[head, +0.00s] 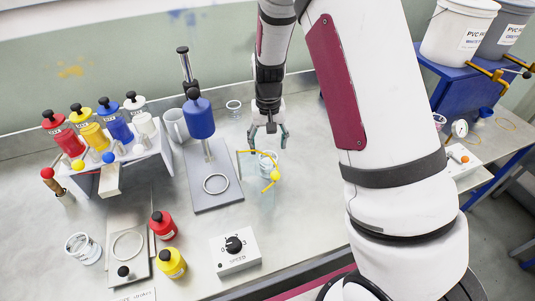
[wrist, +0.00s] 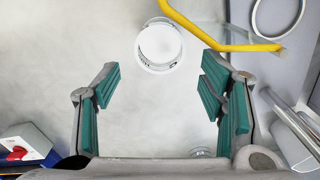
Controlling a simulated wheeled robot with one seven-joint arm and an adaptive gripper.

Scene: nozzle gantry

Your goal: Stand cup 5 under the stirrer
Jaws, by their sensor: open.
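A clear cup (head: 268,165) stands on the metal bench beside a yellow bent rod, to the right of the stirrer. It also shows in the wrist view (wrist: 160,48), upright and seen from above; its number is too small to read. The stirrer (head: 199,118) has a blue body on a stand, with a rod hanging over a white ring (head: 216,184) on a grey base plate. My gripper (head: 268,133) is open and empty, above the bench just behind the cup. In the wrist view the cup lies beyond my two green-padded fingers (wrist: 160,95), touching neither.
Other clear cups stand at the back (head: 234,107) and front left (head: 83,247). A mug (head: 173,124), a bottle rack and a speed box (head: 235,250) are nearby. Bench between cup and speed box is mostly clear.

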